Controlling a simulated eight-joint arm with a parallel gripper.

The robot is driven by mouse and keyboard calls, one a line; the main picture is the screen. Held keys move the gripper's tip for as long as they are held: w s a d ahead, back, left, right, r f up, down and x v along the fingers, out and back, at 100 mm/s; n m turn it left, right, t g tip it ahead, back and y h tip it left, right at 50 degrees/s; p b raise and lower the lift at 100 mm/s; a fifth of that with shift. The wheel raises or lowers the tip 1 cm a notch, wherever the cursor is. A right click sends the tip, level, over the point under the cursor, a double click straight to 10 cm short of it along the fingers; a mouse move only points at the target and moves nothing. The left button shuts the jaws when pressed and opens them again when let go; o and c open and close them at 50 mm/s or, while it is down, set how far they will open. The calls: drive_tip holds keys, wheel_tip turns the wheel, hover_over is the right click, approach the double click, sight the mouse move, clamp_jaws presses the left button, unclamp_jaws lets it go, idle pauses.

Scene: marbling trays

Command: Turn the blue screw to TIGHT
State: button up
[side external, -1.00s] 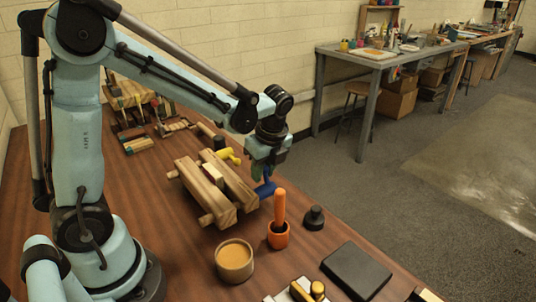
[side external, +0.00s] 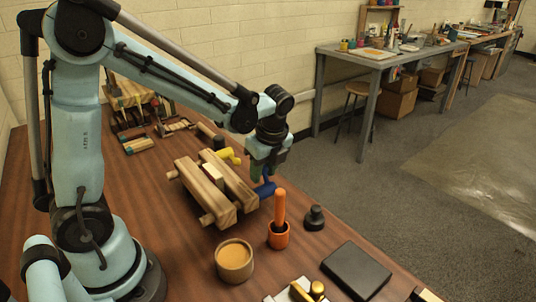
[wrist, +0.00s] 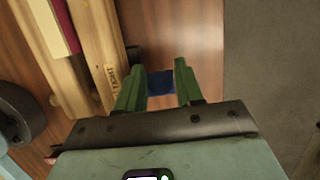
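The blue screw (side external: 265,190) sticks out from the near end of the wooden press (side external: 208,196), at its right side. My gripper (side external: 263,174) is over it, pointing down. In the wrist view, the blue screw (wrist: 160,84) fills the gap between the green fingers of my gripper (wrist: 160,88), which appear shut on it. The fingers hide part of its handle. The press beam (wrist: 98,45) lies left of the fingers, with small lettering that seems to read TIGHT. A yellow screw (side external: 230,156) sits at the far end of the press.
An orange cup with an orange-handled tool (side external: 278,238) stands close in front of the blue screw. A dark knob-topped piece (side external: 314,217), a bowl of tan liquid (side external: 235,262) and a black slab (side external: 356,270) are nearer the camera. The table's right edge is close by.

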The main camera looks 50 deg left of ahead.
clamp_jaws()
drive_tip(key=shift+a+f, duration=0.25)
drive_tip(key=shift+a, duration=0.3)
drive_tip(key=shift+a+f, duration=0.25)
drive_tip(key=shift+a, duration=0.05)
drive_tip(key=shift+a+f, duration=0.1)
drive_tip(key=shift+a+f, duration=0.1)
unclamp_jaws()
drive_tip(key=shift+d, duration=0.25)
